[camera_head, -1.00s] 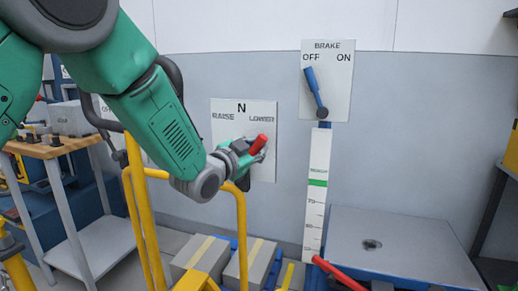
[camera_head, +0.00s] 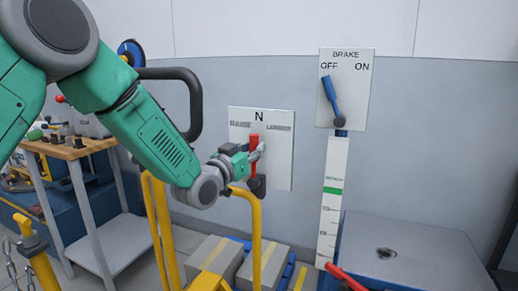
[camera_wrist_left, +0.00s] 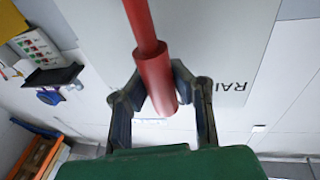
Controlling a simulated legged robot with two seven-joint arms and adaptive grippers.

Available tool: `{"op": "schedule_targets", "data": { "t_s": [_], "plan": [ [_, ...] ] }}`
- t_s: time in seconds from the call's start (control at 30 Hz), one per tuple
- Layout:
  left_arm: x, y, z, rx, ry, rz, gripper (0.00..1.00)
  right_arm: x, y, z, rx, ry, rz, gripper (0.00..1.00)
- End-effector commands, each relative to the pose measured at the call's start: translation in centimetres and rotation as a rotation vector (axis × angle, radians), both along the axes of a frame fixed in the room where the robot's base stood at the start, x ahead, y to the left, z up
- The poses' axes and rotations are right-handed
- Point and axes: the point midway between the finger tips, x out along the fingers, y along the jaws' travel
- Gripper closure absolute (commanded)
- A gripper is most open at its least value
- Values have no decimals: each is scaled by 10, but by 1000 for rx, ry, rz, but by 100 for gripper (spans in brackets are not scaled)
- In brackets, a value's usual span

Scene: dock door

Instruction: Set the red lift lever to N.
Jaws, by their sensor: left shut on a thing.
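The red lift lever (camera_head: 254,141) stands nearly upright on its white plate (camera_head: 281,172), its handle pointing up toward the N mark. Its dark pivot is low on the plate. The RAISE and LOWER words sit on either side of the lever, partly covered. My left gripper (camera_head: 252,152) is shut on the red handle, coming in from the left. In the left wrist view the red lever (camera_wrist_left: 152,75) runs between the two dark fingers (camera_wrist_left: 160,95), with part of the word RAISE at the right. My right gripper is not in view.
A blue brake lever (camera_head: 330,96) on its own plate leans toward OFF, right of the lift plate. A yellow rail (camera_head: 257,235) stands below my left gripper. A wooden-topped bench (camera_head: 75,150) is at left.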

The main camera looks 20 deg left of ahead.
Motion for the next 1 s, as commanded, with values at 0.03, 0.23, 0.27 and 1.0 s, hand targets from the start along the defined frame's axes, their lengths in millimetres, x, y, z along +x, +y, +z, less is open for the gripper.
{"op": "schedule_targets", "data": {
  "t_s": [0.03,0.23,0.27,1.0],
  "plan": [
    [0,1,-3,-4,7,1,100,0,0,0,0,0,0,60],
    [0,2,-4,-10,7,2,100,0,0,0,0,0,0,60],
    [0,2,-4,-10,7,2,100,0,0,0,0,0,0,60],
    [-14,5,-4,-11,5,0,57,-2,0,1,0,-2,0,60]
  ]
}}
